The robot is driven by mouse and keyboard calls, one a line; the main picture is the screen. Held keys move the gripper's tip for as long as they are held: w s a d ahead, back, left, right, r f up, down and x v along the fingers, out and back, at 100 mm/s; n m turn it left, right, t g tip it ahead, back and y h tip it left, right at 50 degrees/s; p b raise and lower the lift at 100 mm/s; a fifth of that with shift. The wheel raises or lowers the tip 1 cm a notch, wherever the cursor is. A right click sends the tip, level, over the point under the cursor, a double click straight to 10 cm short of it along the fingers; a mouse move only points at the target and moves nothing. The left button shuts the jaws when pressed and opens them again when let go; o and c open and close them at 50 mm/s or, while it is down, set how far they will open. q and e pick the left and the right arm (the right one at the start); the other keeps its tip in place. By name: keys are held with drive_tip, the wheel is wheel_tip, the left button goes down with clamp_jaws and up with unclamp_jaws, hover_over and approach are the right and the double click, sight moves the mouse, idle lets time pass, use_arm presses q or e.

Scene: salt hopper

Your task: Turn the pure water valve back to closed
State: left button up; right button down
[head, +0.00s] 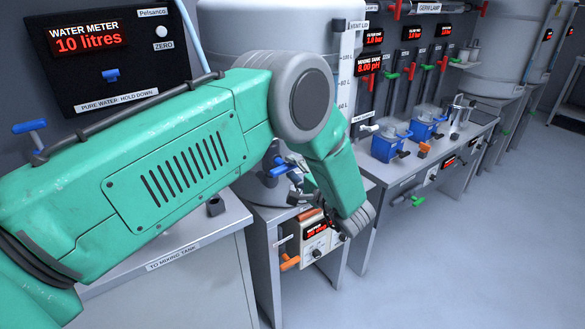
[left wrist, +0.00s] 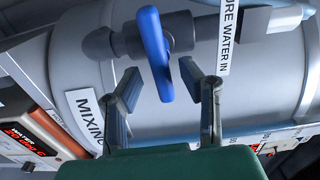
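The pure water valve has a blue handle (left wrist: 156,55) on a dark grey pipe fitting, beside a "PURE WATER IN" label (left wrist: 227,35) on the mixing tank (left wrist: 265,80). The handle lies across the pipe in the left wrist view. My left gripper (left wrist: 160,68) is open, with one finger on each side of the handle's near end; I cannot tell whether either finger touches it. In the head view a blue handle (head: 278,169) shows beside my green left arm, which hides much of the gripper there. My right gripper is not in view.
A water meter panel (head: 120,50) reading 10 litres is on the wall at left. Another blue handle (head: 30,126) is below it. A control box with an orange handle (head: 290,262) is under the tank. A bench (head: 410,165) with blue devices stands right; the floor (head: 480,260) is clear.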

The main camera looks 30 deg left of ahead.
use_arm(q)
drive_tip(key=v, duration=1.1)
drive_tip(key=shift+f, duration=0.25)
drive_tip(key=shift+w, duration=0.15)
drive_tip(key=s+a+f+t+h+b, duration=0.1)
drive_tip(key=s+f+h+b, duration=0.1)
drive_tip(key=f+h, duration=0.35)
drive_tip(key=s+a+f+m+t+h+b, duration=0.1)
drive_tip(key=s+f+h+b, duration=0.15)
drive_tip(key=f, duration=0.55)
drive_tip(key=s+a+f+t+h+b, duration=0.1)
drive_tip(key=s+f+h, duration=0.15)
drive_tip(key=f, duration=0.45)
drive_tip(key=s+f+n+g+h+b, duration=0.1)
drive_tip(key=s+f+g+h, duration=0.1)
drive_tip(key=s, duration=0.7)
drive_tip(key=s+f+n+g+h+b, duration=0.1)
drive_tip(key=s+f+g, duration=0.3)
drive_tip(key=s, duration=0.6)
drive_tip(key=s+f+n+g+h+b, duration=0.2)
drive_tip(key=s+f+g+h, duration=0.1)
drive_tip(key=s, duration=0.7)
drive_tip(key=shift+s+d+f, duration=0.15)
drive_tip(key=shift+s+f, duration=0.1)
drive_tip(key=shift+f, duration=0.15)
